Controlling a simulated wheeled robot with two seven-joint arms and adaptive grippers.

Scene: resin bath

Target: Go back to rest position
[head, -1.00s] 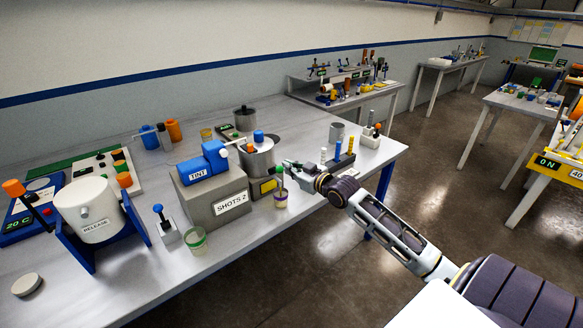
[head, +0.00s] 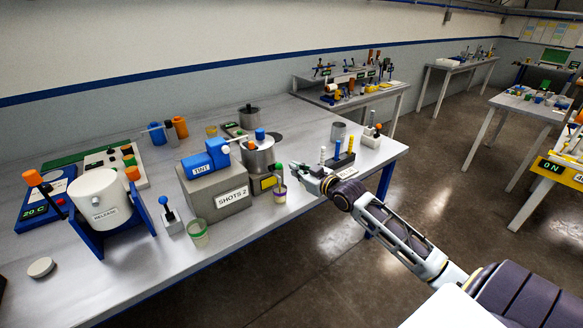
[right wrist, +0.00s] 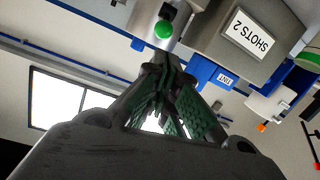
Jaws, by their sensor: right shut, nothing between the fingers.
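My right gripper (head: 297,167) is over the right part of the bench, shut and empty. Its arm comes in from the lower right. In the right wrist view the green-padded fingers of the right gripper (right wrist: 165,62) meet at the tips with nothing between them. A small cup (head: 279,194) with purple and yellow bands stands on the bench just left of and below the gripper. The rack with white, blue and yellow pegs (head: 340,164) is close on its right. My left gripper is not in view.
The grey SHOTS 2 box (head: 224,204) with the blue TINT unit (head: 205,158) stands left of the gripper. A metal pot (head: 258,158) is behind. The white RELEASE drum (head: 103,198) is at the left. The bench's front right edge and open floor (head: 300,260) lie below my arm.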

